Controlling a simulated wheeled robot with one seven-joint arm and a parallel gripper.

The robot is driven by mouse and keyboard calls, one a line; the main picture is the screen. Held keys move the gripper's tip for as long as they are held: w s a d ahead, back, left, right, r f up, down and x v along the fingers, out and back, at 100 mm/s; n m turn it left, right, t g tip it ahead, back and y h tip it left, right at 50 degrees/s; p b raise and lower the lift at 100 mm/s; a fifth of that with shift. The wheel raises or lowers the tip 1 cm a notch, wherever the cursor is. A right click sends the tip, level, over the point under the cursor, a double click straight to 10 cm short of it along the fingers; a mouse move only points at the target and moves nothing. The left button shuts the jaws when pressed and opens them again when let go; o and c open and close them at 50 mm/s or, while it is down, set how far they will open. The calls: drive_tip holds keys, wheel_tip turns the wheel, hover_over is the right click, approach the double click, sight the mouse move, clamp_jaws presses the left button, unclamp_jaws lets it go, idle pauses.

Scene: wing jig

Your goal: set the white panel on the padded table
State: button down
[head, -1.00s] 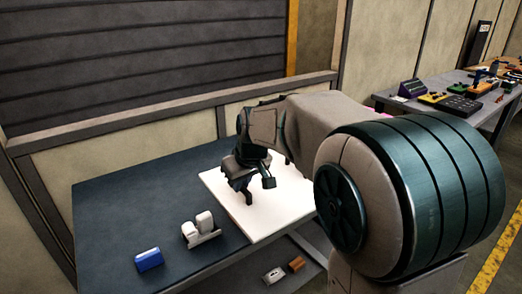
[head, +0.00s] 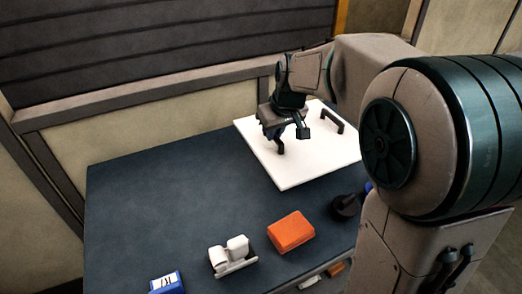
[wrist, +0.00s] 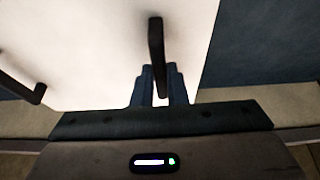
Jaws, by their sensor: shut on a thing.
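The white panel (head: 275,165) is a flat board with two black bar handles, at the far right of the dark padded table (head: 150,215). My gripper (head: 292,141) is shut on the near handle (wrist: 155,45), which stands between its fingers in the wrist view. The other handle (head: 332,121) is free, and it shows at the left of the wrist view (wrist: 22,88). The panel looks about level. Its far edge reaches visually past the table's back edge in the wrist view. I cannot tell whether it touches the table or hangs just above it.
An orange box (head: 291,231), a white object on a grey base (head: 232,255) and a blue box (head: 167,283) stand along the front of the table. A dark round object (head: 345,206) is near the right edge. The left and middle are clear. A wall (head: 130,155) rises behind.

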drive_tip(key=shift+w+a+f+p, duration=0.2)
drive_tip(key=shift+w+a+f, duration=0.4)
drive_tip(key=shift+a+f, duration=1.15)
drive_tip(key=shift+w+a+f+p, duration=0.15)
drive_tip(key=shift+w+a+f, duration=0.5)
drive_tip(key=shift+a+f, duration=1.1)
drive_tip(key=shift+w+a+f+p, duration=0.2)
drive_tip(key=shift+w+a+f, duration=0.4)
drive_tip(key=shift+a+f, duration=1.15)
drive_tip(key=shift+d, duration=0.1)
drive_tip(key=c, duration=1.5)
unclamp_jaws()
drive_tip(key=shift+f, duration=0.1)
drive_tip(key=shift+o, duration=0.2)
drive_tip(key=shift+s, duration=0.1)
drive_tip(key=shift+s+r, duration=0.1)
drive_tip(key=shift+r, duration=0.45)
drive_tip(key=v, duration=1.1)
drive_tip(key=shift+d, duration=0.15)
